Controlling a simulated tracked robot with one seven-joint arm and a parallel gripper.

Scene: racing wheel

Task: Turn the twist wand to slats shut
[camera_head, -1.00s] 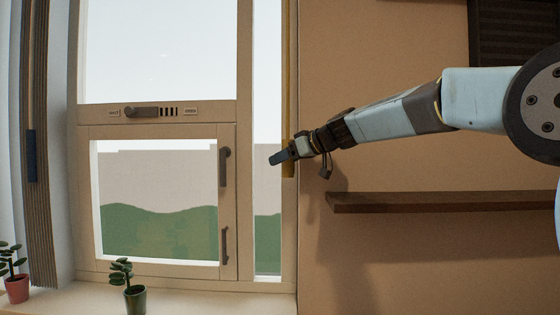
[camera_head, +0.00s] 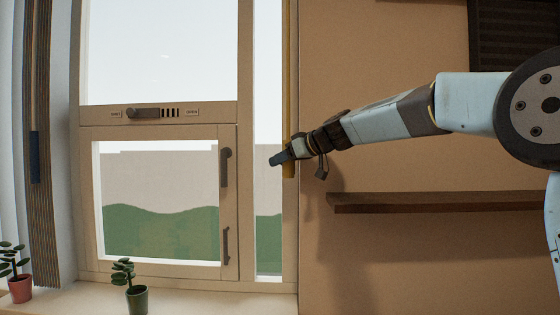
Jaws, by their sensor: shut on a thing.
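The twist wand appears to be the thin yellow rod (camera_head: 288,95) hanging upright along the right edge of the window frame, with a thicker lower end (camera_head: 288,172). My gripper (camera_head: 279,158) reaches in from the right at the height of this lower end and is shut on it. The dark fingers cover part of the rod, so the exact grip is hidden.
The window has a slider (camera_head: 143,113) on its crossbar and dark handles (camera_head: 225,167) on the lower sash. A shelf (camera_head: 440,202) juts out below my arm. Plants (camera_head: 137,298) stand on the sill.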

